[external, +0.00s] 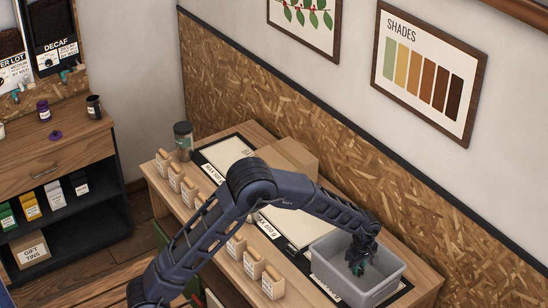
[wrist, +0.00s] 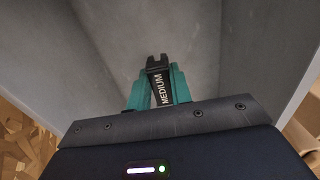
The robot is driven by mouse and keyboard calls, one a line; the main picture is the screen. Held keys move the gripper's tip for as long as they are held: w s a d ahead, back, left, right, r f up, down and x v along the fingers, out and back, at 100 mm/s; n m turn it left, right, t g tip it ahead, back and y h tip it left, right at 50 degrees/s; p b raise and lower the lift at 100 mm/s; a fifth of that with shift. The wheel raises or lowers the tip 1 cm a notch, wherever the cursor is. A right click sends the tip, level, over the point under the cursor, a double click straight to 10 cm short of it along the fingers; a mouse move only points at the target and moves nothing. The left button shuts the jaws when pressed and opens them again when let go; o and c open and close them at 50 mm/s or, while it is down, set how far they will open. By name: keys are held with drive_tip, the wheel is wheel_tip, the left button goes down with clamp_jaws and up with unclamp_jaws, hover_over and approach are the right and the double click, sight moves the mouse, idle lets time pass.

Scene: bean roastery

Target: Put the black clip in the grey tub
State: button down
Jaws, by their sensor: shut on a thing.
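The grey tub (external: 334,277) stands on the wooden table at the lower right of the external view. Its grey walls (wrist: 230,50) fill most of the wrist view. My gripper (external: 359,264) points down inside the tub's opening. In the wrist view its teal fingers (wrist: 157,92) are shut on the black clip (wrist: 158,80), which carries the word MEDIUM. The clip is over the tub's inside; I cannot tell whether it touches the floor. In the external view the clip is too small to make out.
A cardboard box (external: 287,158) and a lidded jar (external: 183,141) stand farther back on the table. Several small wooden label blocks (external: 253,263) line its front edge. A dark shelf cabinet (external: 60,150) stands at the left. The OSB-panelled wall (external: 400,185) runs behind the table.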

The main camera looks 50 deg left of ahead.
sight(356, 281)
drive_tip(key=shift+f, duration=2.1)
drive_tip(key=c, duration=1.3)
unclamp_jaws()
drive_tip(key=shift+f, duration=0.1)
drive_tip(key=shift+o, duration=0.2)
